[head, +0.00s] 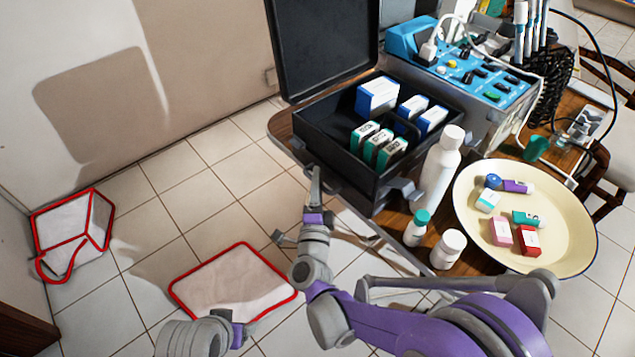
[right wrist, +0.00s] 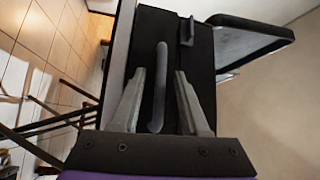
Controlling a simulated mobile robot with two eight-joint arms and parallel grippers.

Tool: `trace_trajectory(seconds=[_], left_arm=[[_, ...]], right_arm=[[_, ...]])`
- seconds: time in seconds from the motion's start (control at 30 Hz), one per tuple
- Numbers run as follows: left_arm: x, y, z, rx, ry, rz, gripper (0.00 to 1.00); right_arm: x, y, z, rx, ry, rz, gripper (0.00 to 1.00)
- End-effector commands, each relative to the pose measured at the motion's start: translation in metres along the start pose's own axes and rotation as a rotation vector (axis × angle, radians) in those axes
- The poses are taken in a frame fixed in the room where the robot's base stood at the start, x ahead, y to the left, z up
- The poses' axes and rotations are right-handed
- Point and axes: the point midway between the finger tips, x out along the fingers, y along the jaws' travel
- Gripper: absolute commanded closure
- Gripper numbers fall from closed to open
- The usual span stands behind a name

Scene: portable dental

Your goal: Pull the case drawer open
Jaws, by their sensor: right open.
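The black case (head: 335,165) stands on the wooden table with its lid (head: 322,45) raised. Its dark front fills much of the right wrist view. A grey bar handle (right wrist: 158,85) is on that front. My right gripper (head: 316,187) is beside the case's lower front in the head view. In the right wrist view its two fingers (right wrist: 158,103) are open, one on each side of the handle, with gaps visible. The drawer's edges are too dark to make out. My left gripper (head: 243,336) shows only partly at the bottom of the head view; its jaws cannot be read.
Several small boxes (head: 378,97) stand in the case. A white bottle (head: 438,168), two smaller bottles and a cream tray (head: 466,205) stand at its right. A blue device (head: 470,72) is behind. Open tiled floor (head: 190,190) lies left, with red-edged bags (head: 235,284).

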Motion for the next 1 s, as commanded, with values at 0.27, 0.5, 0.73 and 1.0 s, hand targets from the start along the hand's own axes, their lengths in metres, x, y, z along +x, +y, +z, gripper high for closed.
trace_trajectory(seconds=[0.27, 0.5, 0.73, 1.0], left_arm=[[-0.0001, 0.0, 0.0, 0.0, 0.0, 0.0, 0.28], [-0.0001, 0.0, 0.0, 0.0, 0.0, 0.0, 0.28], [-0.0001, 0.0, 0.0, 0.0, 0.0, 0.0, 0.28], [-0.0001, 0.0, 0.0, 0.0, 0.0, 0.0, 0.28]], right_arm=[[-0.0002, -0.0001, 0.0001, -0.001, 0.0, 0.0, 0.79], [-0.0003, -0.0001, 0.0001, -0.001, 0.0, 0.0, 1.0], [-0.0004, -0.0001, 0.0001, -0.001, 0.0, 0.0, 1.0], [-0.0004, -0.0001, 0.0001, -0.001, 0.0, 0.0, 1.0]])
